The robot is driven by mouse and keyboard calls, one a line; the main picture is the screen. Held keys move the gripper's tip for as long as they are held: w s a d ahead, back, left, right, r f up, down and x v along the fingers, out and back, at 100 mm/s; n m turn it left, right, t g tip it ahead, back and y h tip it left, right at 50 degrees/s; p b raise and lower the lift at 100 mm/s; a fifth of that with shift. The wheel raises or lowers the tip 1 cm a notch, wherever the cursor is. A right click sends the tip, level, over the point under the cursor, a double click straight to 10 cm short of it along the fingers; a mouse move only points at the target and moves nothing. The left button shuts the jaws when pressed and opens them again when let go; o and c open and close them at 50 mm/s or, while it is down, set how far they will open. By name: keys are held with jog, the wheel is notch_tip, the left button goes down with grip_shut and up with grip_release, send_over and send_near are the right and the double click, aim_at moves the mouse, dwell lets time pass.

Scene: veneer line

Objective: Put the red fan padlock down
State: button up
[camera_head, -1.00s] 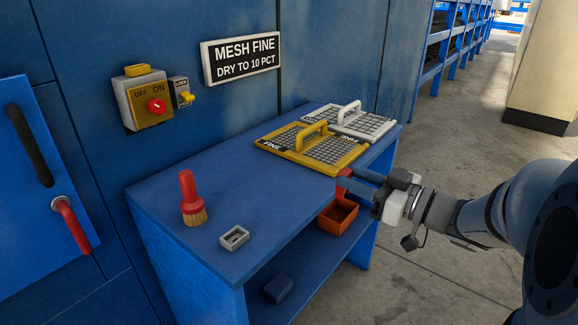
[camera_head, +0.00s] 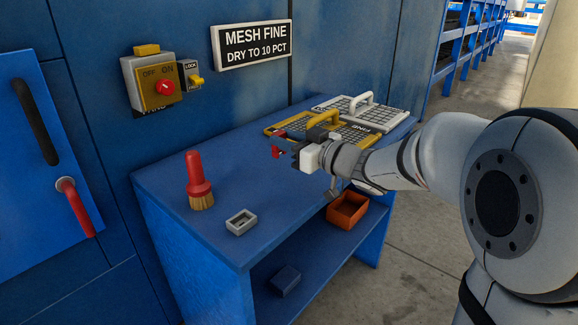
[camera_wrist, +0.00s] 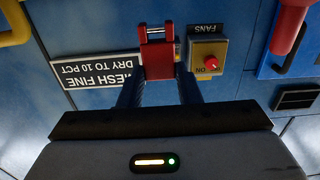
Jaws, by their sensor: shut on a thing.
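The red padlock (camera_head: 277,151) is held between the fingertips of my gripper (camera_head: 284,147). In the wrist view the padlock (camera_wrist: 157,58) shows large and red, with my gripper's fingers (camera_wrist: 158,80) shut on its two sides. In the head view the padlock appears over the blue bench (camera_head: 225,180), in front of the yellow mesh screen (camera_head: 275,131). It looks to be in the air; its exact height above the top is hard to tell.
A red-handled brush (camera_head: 198,175) and a small grey holder (camera_head: 241,222) stand on the bench's near left part. A white screen (camera_head: 385,117) lies at the back. An orange bin (camera_head: 347,211) is below. The switch box (camera_head: 152,80) is on the wall. The bench middle is clear.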

notch_tip(320, 180, down, 5)
jog(key=shift+f+b, duration=0.1)
jog(key=shift+b, duration=1.05)
jog(key=shift+w+f, duration=0.1)
jog(key=shift+f, duration=0.1)
jog(key=shift+f, duration=0.1)
jog(key=shift+f+b, duration=0.15)
jog(key=shift+b, duration=0.15)
jog(key=o, duration=1)
jog(key=shift+a, duration=0.1)
